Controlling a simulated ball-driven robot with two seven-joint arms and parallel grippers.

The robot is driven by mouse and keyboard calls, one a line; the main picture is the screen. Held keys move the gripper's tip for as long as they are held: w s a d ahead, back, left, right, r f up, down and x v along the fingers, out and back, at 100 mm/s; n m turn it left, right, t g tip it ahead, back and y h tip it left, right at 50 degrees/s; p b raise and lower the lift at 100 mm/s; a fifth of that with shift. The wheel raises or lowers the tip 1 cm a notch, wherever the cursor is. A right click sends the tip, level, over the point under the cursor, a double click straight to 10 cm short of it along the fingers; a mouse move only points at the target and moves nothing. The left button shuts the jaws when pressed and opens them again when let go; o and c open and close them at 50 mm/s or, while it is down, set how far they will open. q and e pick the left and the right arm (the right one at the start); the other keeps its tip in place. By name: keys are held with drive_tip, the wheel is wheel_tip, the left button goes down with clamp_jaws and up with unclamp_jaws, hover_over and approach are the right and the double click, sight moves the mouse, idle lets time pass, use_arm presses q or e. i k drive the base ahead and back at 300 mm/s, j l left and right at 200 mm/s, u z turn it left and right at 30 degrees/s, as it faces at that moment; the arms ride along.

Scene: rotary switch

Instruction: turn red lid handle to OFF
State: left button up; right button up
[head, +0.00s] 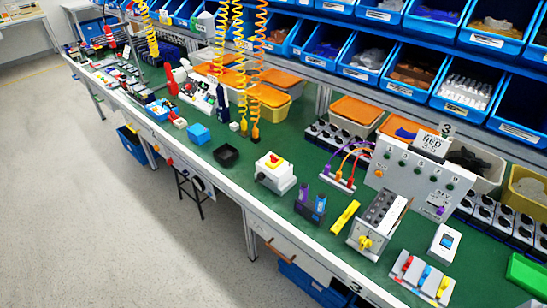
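A white box (275,175) stands on the green workbench near its front edge, at the middle of the head view. A red handle (274,160) with yellow around it sits on the box's lid. A dark knob (261,176) is on the box's front-left side. The handle's markings are too small to read, so I cannot tell its setting. Neither of my grippers is in view, and nothing touches the box.
A black tray (226,155) lies left of the box. Purple batteries in a dark holder (311,207), a yellow object (345,217) and a grey panel (418,175) stand to the right. A panel with red, blue and yellow levers (422,278) lies front right. Coiled yellow cables (238,60) hang behind.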

sight(274, 158)
drive_tip(key=z, duration=0.6)
drive_tip(key=i+j+z, duration=0.1)
drive_tip(key=j+z, duration=0.9)
drive_tip(key=i+j, duration=0.05)
drive_tip(key=j, duration=0.05)
